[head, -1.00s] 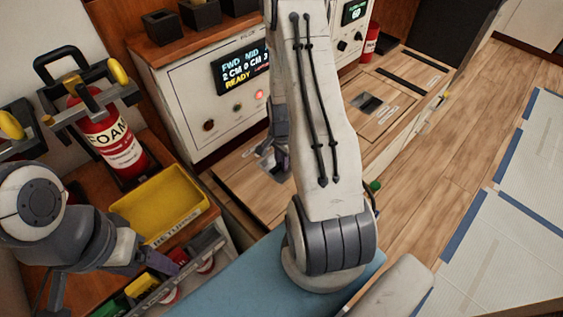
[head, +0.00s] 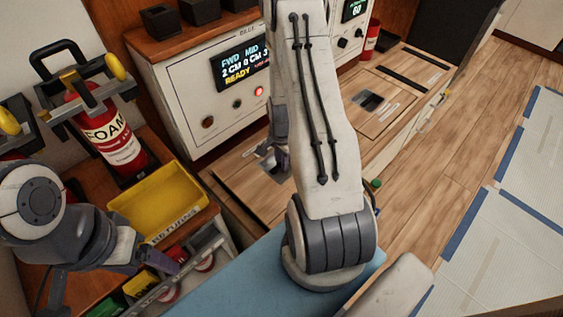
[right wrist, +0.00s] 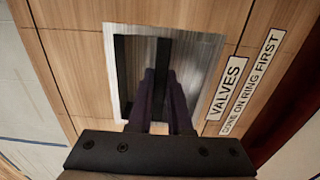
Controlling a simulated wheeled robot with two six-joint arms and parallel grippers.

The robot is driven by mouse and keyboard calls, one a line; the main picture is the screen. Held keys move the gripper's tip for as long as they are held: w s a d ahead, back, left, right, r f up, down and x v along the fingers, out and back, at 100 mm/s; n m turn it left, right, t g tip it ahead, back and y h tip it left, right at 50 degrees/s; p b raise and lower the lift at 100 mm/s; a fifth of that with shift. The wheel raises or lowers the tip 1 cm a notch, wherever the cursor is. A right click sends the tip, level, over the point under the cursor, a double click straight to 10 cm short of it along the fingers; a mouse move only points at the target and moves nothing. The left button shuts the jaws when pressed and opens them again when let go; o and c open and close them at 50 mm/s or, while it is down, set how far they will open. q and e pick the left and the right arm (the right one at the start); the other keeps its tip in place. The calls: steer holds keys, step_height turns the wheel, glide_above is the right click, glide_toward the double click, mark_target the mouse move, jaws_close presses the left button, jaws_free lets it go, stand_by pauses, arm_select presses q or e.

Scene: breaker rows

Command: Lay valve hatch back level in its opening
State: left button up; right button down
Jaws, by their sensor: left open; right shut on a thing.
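The valve hatch (right wrist: 80,60) is a wooden panel with a metal-framed pull recess (right wrist: 120,60) and a label reading VALVES (right wrist: 227,88). In the head view, a wooden panel with a metal plate (head: 235,193) lies under my right gripper (head: 280,158), partly hidden by my right arm. In the right wrist view, my right gripper (right wrist: 160,78) has its dark fingertips close together in the recess, shut on a pull part that they hide. I cannot tell whether the panel is fully level. My left gripper (head: 150,262) is open, at lower left near the yellow bin.
A yellow RETURNS bin (head: 160,200) and a red foam extinguisher (head: 108,135) stand at left. A white control cabinet (head: 215,85) with a lit display stands behind the panel. Another panel with an open recess (head: 368,100) lies to the right. The wooden floor (head: 440,170) at right is clear.

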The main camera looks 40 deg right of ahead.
steer(key=shift+f+b, duration=1)
steer(key=shift+f, duration=0.6)
steer(key=c, duration=1)
jaws_free()
steer(key=shift+o, duration=1.2)
step_height(320, 180, up, 9)
steer(key=p, duration=0.3)
steer(key=shift+r+p, duration=0.2)
steer(key=shift+p, duration=0.15)
steer(key=shift+r, duration=0.6)
